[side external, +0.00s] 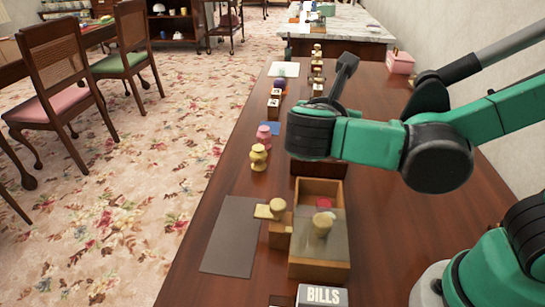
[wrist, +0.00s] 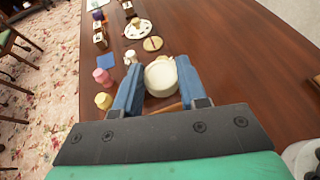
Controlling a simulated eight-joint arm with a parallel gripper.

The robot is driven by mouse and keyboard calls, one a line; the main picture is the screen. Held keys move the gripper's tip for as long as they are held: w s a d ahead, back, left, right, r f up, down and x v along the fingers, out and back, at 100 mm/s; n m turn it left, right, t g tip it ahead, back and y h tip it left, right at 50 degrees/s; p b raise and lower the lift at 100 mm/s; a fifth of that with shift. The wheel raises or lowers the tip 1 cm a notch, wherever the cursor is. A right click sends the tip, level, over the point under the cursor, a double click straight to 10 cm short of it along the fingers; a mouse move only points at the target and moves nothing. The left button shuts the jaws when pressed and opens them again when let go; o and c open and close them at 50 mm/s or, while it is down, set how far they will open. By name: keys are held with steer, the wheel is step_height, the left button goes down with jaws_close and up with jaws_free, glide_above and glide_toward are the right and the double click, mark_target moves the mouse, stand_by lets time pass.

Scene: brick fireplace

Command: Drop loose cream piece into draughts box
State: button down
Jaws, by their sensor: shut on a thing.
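In the wrist view my gripper (wrist: 158,66) has its two blue fingers closed on either side of a round cream piece (wrist: 161,80). In the side view the fingers and held piece are hidden behind my dark wrist. The wooden draughts box (side external: 343,258) stands near the front of the table, below and nearer the camera than my wrist. A red piece (side external: 323,203) shows inside it, and a cream knobbed piece (side external: 322,224) shows at its middle. A wooden edge (wrist: 166,108) shows below the held piece in the wrist view; I cannot tell what it belongs to.
A yellow knobbed piece (side external: 277,206) on a wooden block stands left of the box, beside a grey mat (side external: 232,235). Yellow (side external: 258,157) and pink (side external: 264,137) pieces stand along the left edge. A BILLS box (side external: 322,296) is in front. The table's right side is clear in the wrist view.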

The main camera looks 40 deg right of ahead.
step_height(320, 180, down, 6)
steer(key=shift+s+g, duration=0.4)
steer(key=shift+s, duration=0.05)
steer(key=shift+c, duration=2.1)
jaws_free()
